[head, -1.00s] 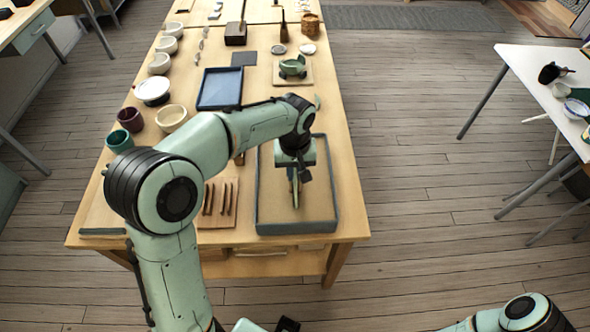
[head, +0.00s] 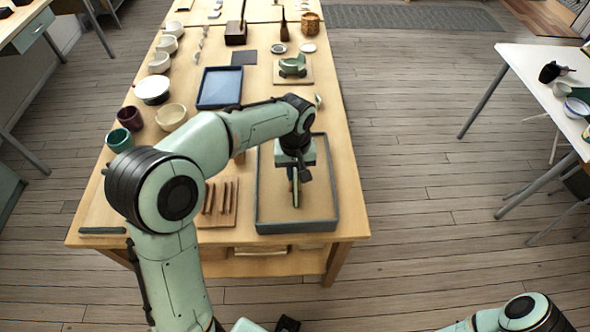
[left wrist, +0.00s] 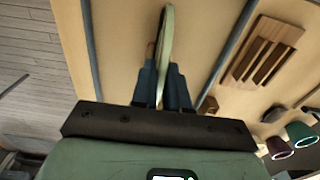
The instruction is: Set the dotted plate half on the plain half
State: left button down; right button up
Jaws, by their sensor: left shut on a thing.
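My left gripper (head: 296,176) points down over the grey-rimmed tray (head: 262,228) at the near end of the table. It is shut on a pale green plate half (left wrist: 167,38), which I see nearly edge-on in the left wrist view. Dots on it cannot be made out from this angle. In the head view the held half (head: 296,193) stands upright as a thin strip above the tray's floor; whether it touches anything below is unclear. A small brownish patch shows beside it in the left wrist view. The other half cannot be made out.
A wooden rack with dark slats (head: 228,212) lies left of the tray. A green cup (head: 119,141), a dark red cup (head: 130,118) and several bowls line the left edge. A blue tray (head: 220,88) and a green vessel (head: 292,66) on a board stand farther back.

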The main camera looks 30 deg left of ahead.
dwell(0.3)
pick_arm(q)
jog(key=c, duration=0.6)
grip_release()
jog(key=shift+r, duration=0.1)
pick_arm(e)
jog(key=shift+r, duration=0.1)
pick_arm(q)
jog(key=shift+r+p, duration=1.75)
jog(key=shift+r, duration=1.15)
pick_arm(e)
jog(key=w+r, duration=0.1)
jog(key=r, duration=0.1)
jog(key=w+r, duration=0.2)
jog(key=shift+w+r, duration=0.1)
jog(key=shift+r, duration=0.05)
